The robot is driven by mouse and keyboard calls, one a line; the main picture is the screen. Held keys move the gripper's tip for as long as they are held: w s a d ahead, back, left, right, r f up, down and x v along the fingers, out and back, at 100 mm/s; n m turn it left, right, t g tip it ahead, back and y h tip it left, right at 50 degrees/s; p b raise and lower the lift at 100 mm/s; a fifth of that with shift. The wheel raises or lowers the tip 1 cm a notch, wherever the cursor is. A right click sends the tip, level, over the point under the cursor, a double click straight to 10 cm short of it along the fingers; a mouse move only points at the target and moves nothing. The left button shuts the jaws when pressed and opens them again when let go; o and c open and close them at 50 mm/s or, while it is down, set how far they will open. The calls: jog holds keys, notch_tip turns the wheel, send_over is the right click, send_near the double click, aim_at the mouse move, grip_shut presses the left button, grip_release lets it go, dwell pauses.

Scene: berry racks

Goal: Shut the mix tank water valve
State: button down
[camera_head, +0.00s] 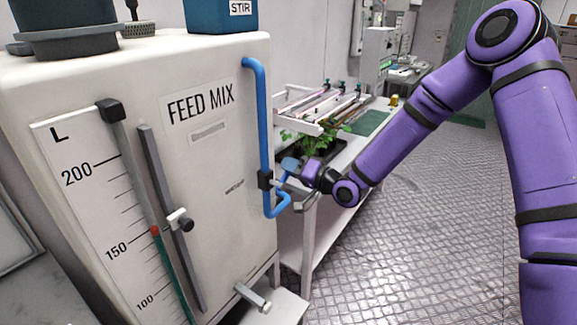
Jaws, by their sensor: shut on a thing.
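The white FEED MIX tank (215,150) fills the left of the view. A blue water pipe (263,120) runs down its right side and hooks back up at the bottom. The water valve (265,180), with a dark body, sits low on this pipe. My gripper (288,190) is at the valve from the right, shut on its handle. A blue part (290,164) shows just above the fingers. The fingers and wrist hide much of the handle, so its exact angle is hard to tell.
A level scale (95,190) with a red mark near 150 is on the tank front. A grey outlet (252,297) sticks out low. A white bench (340,190) with green plants (312,147) stands behind my gripper. The metal floor (420,240) at right is clear.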

jog(key=shift+w+d+f+m, duration=0.15)
jog(key=shift+f+m, duration=0.45)
jog(key=shift+m, duration=0.6)
jog(key=shift+w+d+f+m, duration=0.15)
jog(key=shift+f+m, duration=0.45)
jog(key=shift+m, duration=0.6)
jog(key=shift+w+d+f+m, duration=0.15)
jog(key=shift+f+m, duration=0.45)
jog(key=shift+m, duration=0.6)
jog(key=shift+a, duration=0.1)
jog(key=c, duration=1)
grip_release()
jog(key=v, duration=1)
jog(key=shift+s+d, duration=0.3)
